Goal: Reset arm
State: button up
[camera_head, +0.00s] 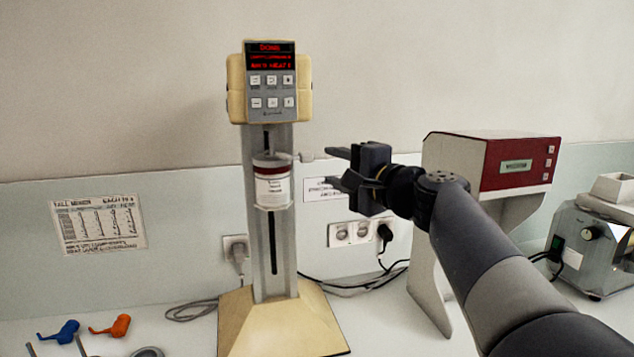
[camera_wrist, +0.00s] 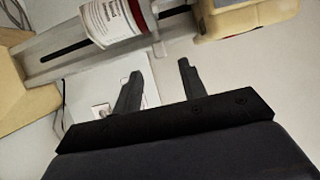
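My gripper (camera_head: 333,168) is in front of the wall, right of the cream mill (camera_head: 270,85), with its fingers pointing left. The fingers are spread apart with nothing between them; the wrist view also shows the open gripper (camera_wrist: 158,85). A white jar with a dark red lid (camera_head: 272,190) is on the mill's column. The jar also shows in the wrist view (camera_wrist: 112,22), beyond the fingertips and apart from them. The mill's display is lit with red text. My arm reaches in from the lower right.
A red and white device (camera_head: 490,165) stands behind my arm. Blue (camera_head: 60,332) and orange (camera_head: 112,326) tools lie at the lower left. Wall sockets (camera_head: 352,232) and cables are behind the gripper.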

aim_at(306, 162)
jog(key=x, duration=0.3)
jog(key=p+x, duration=0.1)
jog(key=x, duration=0.2)
jog(key=f+p+x, duration=0.1)
jog(key=x, duration=0.3)
jog(key=shift+s+f, duration=0.1)
jog(key=shift+f, duration=0.05)
jog(key=shift+s+d, duration=0.1)
